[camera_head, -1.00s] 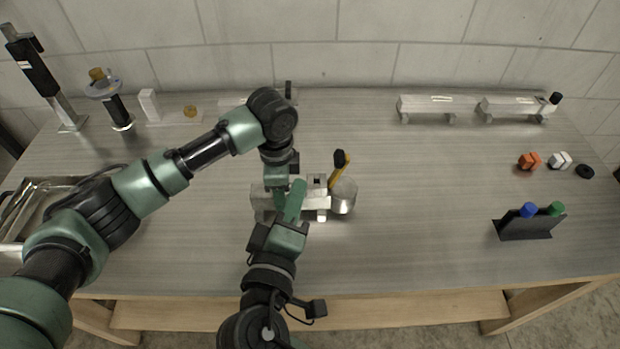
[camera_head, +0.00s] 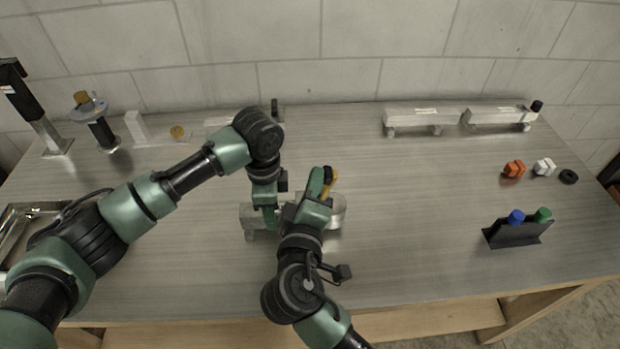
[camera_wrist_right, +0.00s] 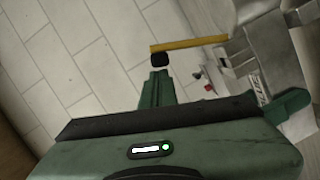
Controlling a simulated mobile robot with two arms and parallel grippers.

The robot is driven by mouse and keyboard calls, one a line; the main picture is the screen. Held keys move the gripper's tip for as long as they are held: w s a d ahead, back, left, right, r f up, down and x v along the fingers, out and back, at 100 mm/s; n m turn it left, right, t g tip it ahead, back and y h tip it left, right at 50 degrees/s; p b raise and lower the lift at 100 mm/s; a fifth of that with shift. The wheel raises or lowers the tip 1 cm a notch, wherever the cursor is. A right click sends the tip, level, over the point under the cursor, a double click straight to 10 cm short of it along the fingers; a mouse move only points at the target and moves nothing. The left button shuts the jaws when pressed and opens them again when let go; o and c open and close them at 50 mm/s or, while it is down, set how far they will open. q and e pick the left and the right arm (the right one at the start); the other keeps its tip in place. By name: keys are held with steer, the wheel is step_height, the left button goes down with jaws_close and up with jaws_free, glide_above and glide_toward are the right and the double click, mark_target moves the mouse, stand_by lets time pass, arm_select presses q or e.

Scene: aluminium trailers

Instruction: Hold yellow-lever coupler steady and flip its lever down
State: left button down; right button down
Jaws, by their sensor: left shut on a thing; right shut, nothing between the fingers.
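The silver coupler (camera_head: 335,212) sits near the table's middle, partly hidden by my arms; its body also shows at the right of the right wrist view (camera_wrist_right: 275,55). Its yellow lever (camera_head: 332,181) sticks out from the body, and in the right wrist view the lever (camera_wrist_right: 190,44) ends in a black knob (camera_wrist_right: 160,59). My left gripper (camera_head: 269,217) is shut on the coupler's body at its left part. My right gripper (camera_head: 322,178) is shut and empty beside the lever; its fingertips (camera_wrist_right: 157,78) are close to the knob. I cannot tell whether they touch.
Two aluminium trailers (camera_head: 424,118) (camera_head: 497,116) stand at the back right. A black holder (camera_head: 515,234) with blue and green caps stands at the right, near small orange (camera_head: 513,169) and white (camera_head: 544,167) parts. A metal tray (camera_head: 22,225) is at the left. The table between is clear.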

steer(key=shift+d, duration=0.15)
steer(key=shift+d+m, duration=0.2)
steer(key=shift+m, duration=0.2)
steer(key=shift+d, duration=0.1)
steer(key=shift+d+f+m+g, duration=0.1)
steer(key=shift+d+m+g, duration=0.2)
steer(key=shift+d+m, duration=0.65)
steer(key=d+f+m+y, duration=0.3)
steer(key=d+f+m, duration=0.2)
steer(key=d+m, duration=0.2)
steer(key=shift+d+f+m+g+y, duration=0.15)
steer(key=shift+f+m+g+y, duration=0.2)
steer(key=shift+m, duration=0.7)
steer(key=shift+f, duration=0.1)
steer(key=shift+s, duration=0.1)
